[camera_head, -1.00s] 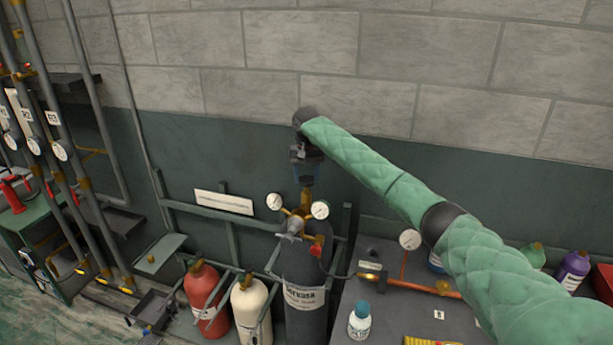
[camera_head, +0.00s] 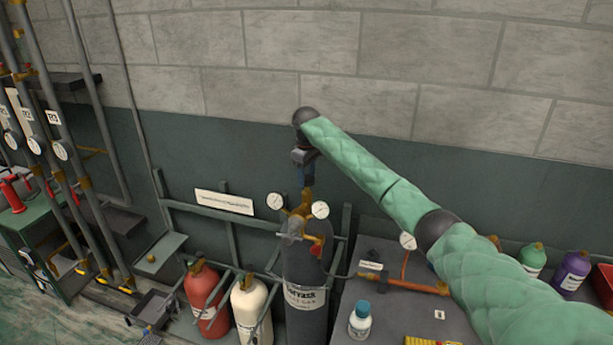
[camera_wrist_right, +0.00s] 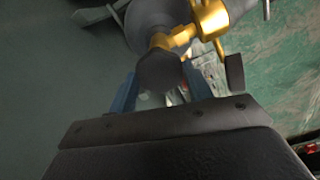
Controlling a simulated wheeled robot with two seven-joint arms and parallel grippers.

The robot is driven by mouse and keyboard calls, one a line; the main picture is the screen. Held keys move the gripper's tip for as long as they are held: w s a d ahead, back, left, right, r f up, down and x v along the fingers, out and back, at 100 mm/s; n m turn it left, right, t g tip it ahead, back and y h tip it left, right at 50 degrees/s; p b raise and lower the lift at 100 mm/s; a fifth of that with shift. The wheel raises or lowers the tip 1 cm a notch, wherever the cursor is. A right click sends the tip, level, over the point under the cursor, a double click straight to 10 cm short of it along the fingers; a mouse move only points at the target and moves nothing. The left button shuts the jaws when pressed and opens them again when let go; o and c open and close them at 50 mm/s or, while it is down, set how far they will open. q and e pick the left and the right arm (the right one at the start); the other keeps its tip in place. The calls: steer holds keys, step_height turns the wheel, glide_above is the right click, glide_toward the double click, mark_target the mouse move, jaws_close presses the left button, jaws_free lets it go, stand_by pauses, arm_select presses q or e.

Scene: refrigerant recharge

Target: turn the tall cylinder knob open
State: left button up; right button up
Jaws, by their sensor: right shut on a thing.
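The tall dark grey cylinder (camera_head: 305,300) stands upright in a rack against the wall, with a white label on its front. A brass valve (camera_head: 304,212) with two round gauges sits on its top. My right gripper (camera_head: 307,184) comes down from above on the valve top, its blue fingers pointing down. In the right wrist view, the two blue fingers (camera_wrist_right: 160,90) close on both sides of the round grey knob (camera_wrist_right: 160,70). Brass fittings show just beyond it. The knob is mostly hidden by the gripper in the head view. My left gripper is not in view.
A red cylinder (camera_head: 205,298) and a cream cylinder (camera_head: 250,308) stand left of the tall one. Pipes with gauges line the far left.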

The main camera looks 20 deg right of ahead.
mark_target(308, 178)
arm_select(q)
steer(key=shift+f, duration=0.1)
arm_select(e)
steer(key=shift+r+n, duration=0.1)
steer(key=shift+n, duration=1.1)
steer(key=o, duration=1)
steer(key=shift+d, duration=0.15)
steer(key=shift+r+b, duration=0.5)
steer(key=shift+b, duration=0.2)
step_height(308, 178, up, 4)
steer(key=shift+f+b, duration=0.1)
steer(key=shift+b, duration=1.05)
step_height(308, 178, up, 2)
steer(key=shift+b, duration=0.3)
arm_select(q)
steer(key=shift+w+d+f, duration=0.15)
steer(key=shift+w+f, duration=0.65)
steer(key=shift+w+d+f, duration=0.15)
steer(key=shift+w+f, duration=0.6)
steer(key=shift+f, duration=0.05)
arm_select(e)
steer(key=shift+r, duration=0.45)
